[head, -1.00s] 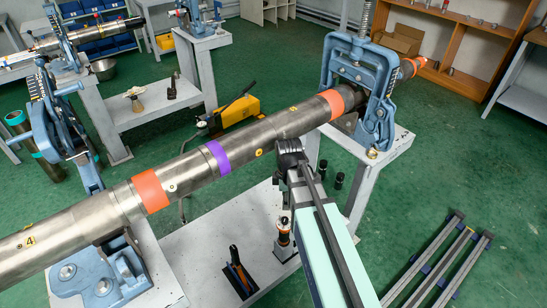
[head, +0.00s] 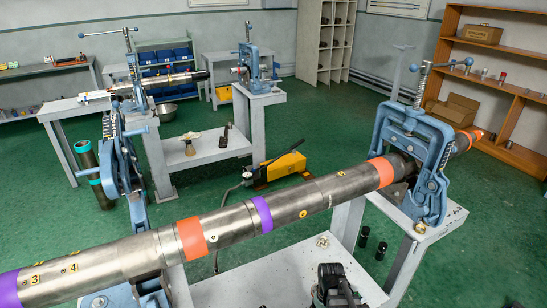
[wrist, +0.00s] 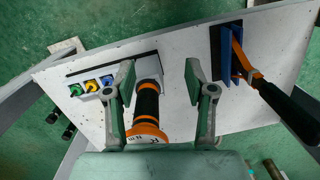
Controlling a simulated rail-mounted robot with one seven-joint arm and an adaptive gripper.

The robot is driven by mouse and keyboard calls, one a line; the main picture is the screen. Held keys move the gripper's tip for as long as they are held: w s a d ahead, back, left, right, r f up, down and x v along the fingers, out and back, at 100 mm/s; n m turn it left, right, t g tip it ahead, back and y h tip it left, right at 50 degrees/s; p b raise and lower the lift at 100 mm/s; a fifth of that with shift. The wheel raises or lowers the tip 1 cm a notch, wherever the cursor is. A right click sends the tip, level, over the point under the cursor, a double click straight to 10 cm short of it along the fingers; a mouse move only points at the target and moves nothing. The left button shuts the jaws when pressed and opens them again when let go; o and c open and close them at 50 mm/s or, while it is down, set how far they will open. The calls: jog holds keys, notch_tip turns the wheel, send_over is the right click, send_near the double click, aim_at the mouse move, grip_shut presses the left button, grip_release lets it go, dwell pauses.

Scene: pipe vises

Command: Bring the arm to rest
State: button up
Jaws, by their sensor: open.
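My gripper (head: 338,282) shows at the bottom of the head view, below and in front of the long steel pipe (head: 330,198) and clear of it. In the wrist view my gripper (wrist: 158,75) is open, with its two fingers apart and nothing held. A black and orange cylindrical tool (wrist: 147,105) shows between the fingers in the picture, over the white shelf (wrist: 190,112). Its lower end is partly hidden by my gripper housing, and I cannot tell how far below the fingers it is.
The pipe lies in a blue vise (head: 415,150) on the right and another vise (head: 122,165) on the left. A blue holder (wrist: 226,62) with an orange-handled tool and a panel of coloured knobs (wrist: 90,86) flank the fingers. A yellow pump (head: 275,168) stands on the floor.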

jog(key=s+f+m+g, duration=0.1)
jog(key=s+f, duration=0.3)
jog(key=s, duration=0.5)
jog(key=s+f+m+g, duration=0.1)
jog(key=s+f+g, duration=0.1)
jog(key=s+f, duration=0.3)
jog(key=s+f+m+g, duration=0.1)
jog(key=s+f, duration=0.4)
jog(key=s, duration=0.8)
jog(key=shift+s+g+p, duration=0.2)
jog(key=shift+g+p, duration=0.25)
jog(key=shift+g, duration=0.15)
